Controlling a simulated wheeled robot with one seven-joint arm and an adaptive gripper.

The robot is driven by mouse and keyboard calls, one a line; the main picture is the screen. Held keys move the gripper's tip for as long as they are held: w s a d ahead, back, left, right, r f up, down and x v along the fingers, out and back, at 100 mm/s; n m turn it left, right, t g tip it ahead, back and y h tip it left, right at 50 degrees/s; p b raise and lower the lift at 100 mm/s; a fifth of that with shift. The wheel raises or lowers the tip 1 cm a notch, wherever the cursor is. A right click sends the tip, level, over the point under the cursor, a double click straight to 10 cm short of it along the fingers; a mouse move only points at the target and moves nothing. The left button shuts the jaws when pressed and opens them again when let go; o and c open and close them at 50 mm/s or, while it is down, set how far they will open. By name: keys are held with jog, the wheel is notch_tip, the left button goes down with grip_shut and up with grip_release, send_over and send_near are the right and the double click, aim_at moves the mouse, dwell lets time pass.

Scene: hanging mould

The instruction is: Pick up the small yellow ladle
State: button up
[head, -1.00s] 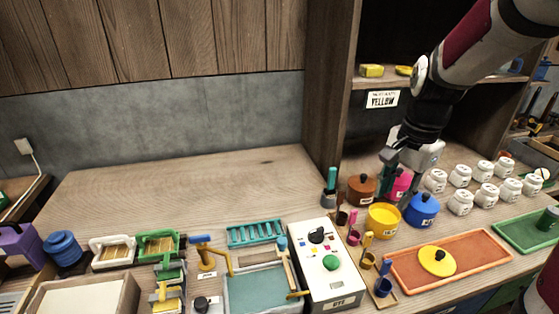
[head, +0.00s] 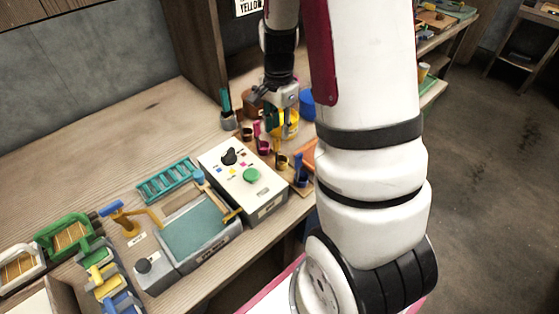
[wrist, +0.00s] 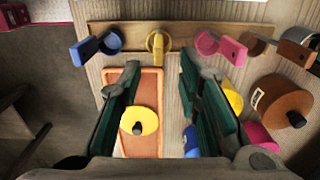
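In the head view the yellow ladle (head: 283,162) is small, at the rack to the right of the dye box. My gripper (wrist: 159,66) is open, its green-padded fingers apart with nothing between them. In the wrist view the yellow ladle lies just beyond the fingertips, roughly centred between them. In the head view my gripper (head: 268,122) points down near the rack and hides part of the pots.
The brown ladle (wrist: 297,47) is at the rack's end. A yellow lid (wrist: 138,121) lies on an orange tray (wrist: 150,83). A brown pot (wrist: 280,100) and other pots crowd one side. The white dye box (head: 235,185) stands near the gripper.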

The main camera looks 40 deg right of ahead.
aim_at(279, 149)
notch_tip(279, 149, down, 5)
jog(key=shift+s+f, duration=0.1)
dwell(0.3)
grip_shut()
